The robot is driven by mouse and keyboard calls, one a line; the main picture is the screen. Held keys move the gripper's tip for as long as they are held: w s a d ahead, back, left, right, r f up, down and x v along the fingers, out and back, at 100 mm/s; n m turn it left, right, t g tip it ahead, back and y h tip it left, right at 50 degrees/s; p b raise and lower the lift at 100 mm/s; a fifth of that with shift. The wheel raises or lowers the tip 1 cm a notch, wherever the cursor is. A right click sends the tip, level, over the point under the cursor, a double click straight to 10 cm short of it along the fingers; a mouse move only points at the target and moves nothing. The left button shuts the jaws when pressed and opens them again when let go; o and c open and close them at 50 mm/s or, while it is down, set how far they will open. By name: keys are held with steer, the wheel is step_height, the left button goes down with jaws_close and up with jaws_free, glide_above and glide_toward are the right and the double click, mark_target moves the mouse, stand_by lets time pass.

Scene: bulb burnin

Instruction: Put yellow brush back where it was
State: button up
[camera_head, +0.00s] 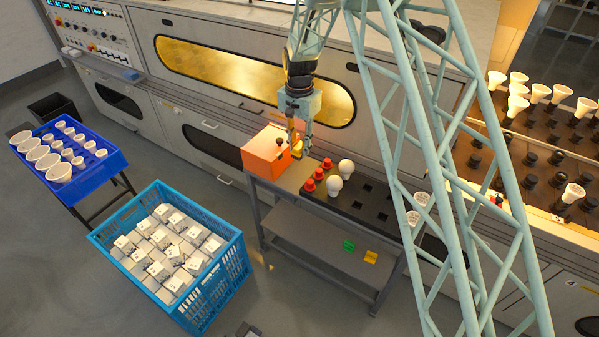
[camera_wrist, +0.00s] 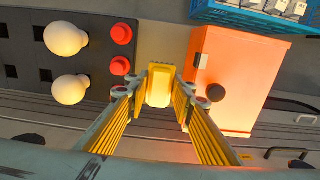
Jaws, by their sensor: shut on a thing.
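The yellow brush (camera_wrist: 159,86) is held between the fingers of my gripper (camera_wrist: 158,98), which is shut on it. In the head view my gripper (camera_head: 299,138) is low over the left end of the small grey table, beside the orange box, and the brush (camera_head: 297,149) shows only as a small yellow patch. In the wrist view the brush sits between the red caps and the orange box (camera_wrist: 240,80). I cannot tell whether it touches the table top.
The orange box (camera_head: 265,152) stands just left of my gripper. Red caps (camera_head: 319,174) and white bulbs (camera_head: 345,168) stand in a dark tray (camera_head: 372,212) to the right. A blue crate (camera_head: 232,268) of white boxes and a blue rack (camera_head: 98,178) of bulbs stand left.

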steer(key=b, duration=0.1)
glide_above(299, 173)
steer(key=shift+f, duration=3.05)
steer(key=shift+f+b, duration=0.55)
steer(key=shift+f, duration=1.3)
steer(key=shift+f, duration=0.15)
steer(key=o, duration=0.5)
steer(key=shift+o, duration=0.5)
step_height(299, 173, up, 12)
steer(key=shift+s+f+p, duration=0.1)
steer(key=shift+f+p, duration=0.05)
steer(key=shift+p, duration=0.95)
steer(key=shift+r, duration=0.3)
